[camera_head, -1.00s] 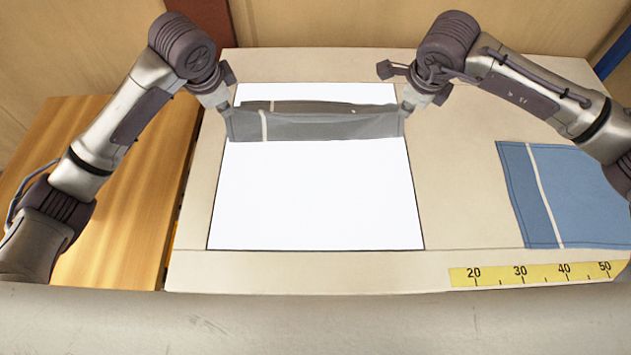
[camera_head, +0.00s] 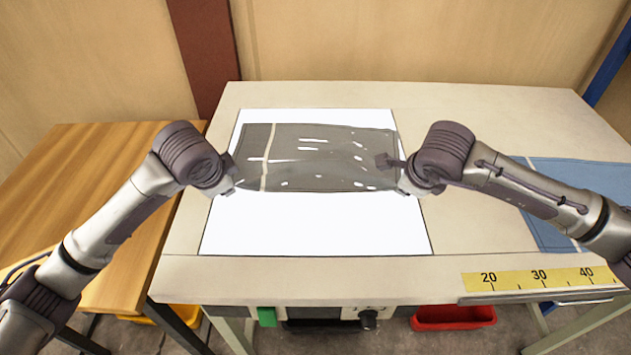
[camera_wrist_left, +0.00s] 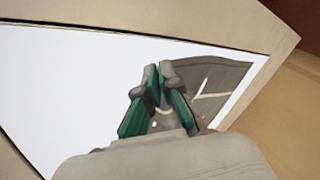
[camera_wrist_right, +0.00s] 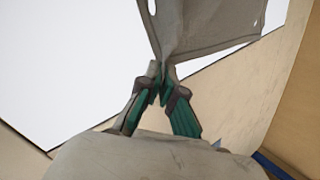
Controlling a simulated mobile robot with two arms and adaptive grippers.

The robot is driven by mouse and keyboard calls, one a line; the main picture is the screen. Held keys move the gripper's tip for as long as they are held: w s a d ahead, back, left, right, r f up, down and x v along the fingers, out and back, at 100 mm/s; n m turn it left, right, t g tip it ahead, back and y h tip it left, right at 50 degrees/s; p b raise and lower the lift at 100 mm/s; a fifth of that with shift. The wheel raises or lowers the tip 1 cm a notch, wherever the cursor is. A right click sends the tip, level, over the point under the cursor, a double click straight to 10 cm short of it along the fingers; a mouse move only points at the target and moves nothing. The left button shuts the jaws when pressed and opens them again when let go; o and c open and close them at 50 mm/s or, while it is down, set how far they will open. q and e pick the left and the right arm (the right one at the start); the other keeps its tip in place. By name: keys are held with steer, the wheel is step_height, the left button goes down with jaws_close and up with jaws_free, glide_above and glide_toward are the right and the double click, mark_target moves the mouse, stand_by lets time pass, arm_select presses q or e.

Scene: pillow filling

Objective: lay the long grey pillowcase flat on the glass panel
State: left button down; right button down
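The long grey pillowcase (camera_head: 318,155) is spread across the upper part of the white glass panel (camera_head: 315,230), with a pale stripe near its left end. Shiny marks and slight ripples show on it. My left gripper (camera_head: 233,188) is at its near left corner, fingers closed together on the cloth edge; the left wrist view shows the grey cloth (camera_wrist_left: 215,85) at the fingertips (camera_wrist_left: 155,75). My right gripper (camera_head: 402,190) is at the near right corner; the right wrist view shows the cloth (camera_wrist_right: 205,25) pinched at the fingertips (camera_wrist_right: 162,68).
A blue cloth (camera_head: 590,185) with a pale stripe lies on the table's right side, behind my right arm. A yellow ruler strip (camera_head: 540,279) runs along the front right edge. A wooden table (camera_head: 90,190) stands at left. A red bin (camera_head: 453,316) is below.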

arm_select(q)
steer(key=c, duration=1)
jaws_free()
steer(key=shift+c, duration=0.2)
arm_select(e)
steer(key=c, duration=1)
jaws_free()
steer(key=shift+c, duration=0.2)
arm_select(q)
steer(key=shift+r, duration=0.35)
arm_select(e)
steer(key=shift+r, duration=0.3)
arm_select(q)
steer(key=s+v, duration=0.1)
steer(key=v, duration=0.9)
steer(key=shift+f, duration=0.2)
arm_select(e)
steer(key=s+v, duration=0.1)
steer(key=v, duration=0.9)
steer(key=shift+f, duration=0.15)
